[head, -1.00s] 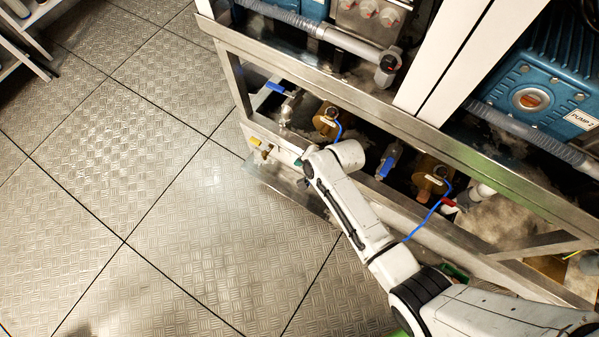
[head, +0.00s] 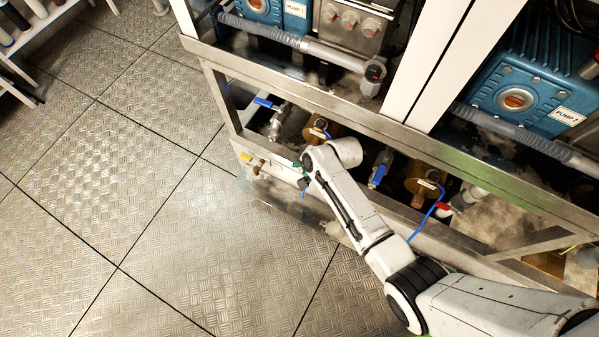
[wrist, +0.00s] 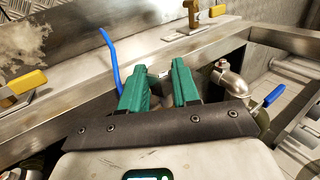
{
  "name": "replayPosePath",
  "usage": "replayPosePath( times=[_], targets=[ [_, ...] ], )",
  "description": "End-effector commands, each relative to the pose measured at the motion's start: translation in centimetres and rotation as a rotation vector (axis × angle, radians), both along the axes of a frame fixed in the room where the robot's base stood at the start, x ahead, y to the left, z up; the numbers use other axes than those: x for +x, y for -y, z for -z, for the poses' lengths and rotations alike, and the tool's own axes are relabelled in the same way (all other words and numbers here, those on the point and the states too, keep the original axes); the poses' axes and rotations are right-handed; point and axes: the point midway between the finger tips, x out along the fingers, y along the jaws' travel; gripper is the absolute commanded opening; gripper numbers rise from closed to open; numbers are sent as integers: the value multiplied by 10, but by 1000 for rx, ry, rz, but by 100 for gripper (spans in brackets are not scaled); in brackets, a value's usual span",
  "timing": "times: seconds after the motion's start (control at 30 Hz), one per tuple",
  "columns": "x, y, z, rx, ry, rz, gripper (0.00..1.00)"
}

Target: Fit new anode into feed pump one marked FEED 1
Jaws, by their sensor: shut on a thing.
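The feed pump at the left of the lower bay is a brass body (head: 318,128) with a small pale tag, too small to read. A blue lead shows on it. My gripper (head: 304,182) is just outside the frame's lower rail, below and left of that pump. In the wrist view my green fingers (wrist: 158,84) are closed on a small pale-grey piece (wrist: 159,73), mostly hidden between them. It may be the anode; I cannot tell. A blue strip (wrist: 110,60) rises beside the left finger. The pump's anode opening is not visible.
The steel frame rail (head: 400,205) runs between my arm and the lower bay. A second brass pump (head: 420,178), a blue-handled valve (head: 380,168) and a red-handled valve (head: 442,206) stand to the right. The plate floor (head: 130,200) at left is clear.

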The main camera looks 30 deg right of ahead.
Motion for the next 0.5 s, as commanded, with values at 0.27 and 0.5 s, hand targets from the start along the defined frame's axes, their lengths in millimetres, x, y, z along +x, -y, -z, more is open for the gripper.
replayPosePath(
  times=[0.27, 0.5],
  targets=[
    [9, 13, 0, 1, -1, 0, 0],
    [10, 15, 0, 0, -1, 0, 0]
  ],
)
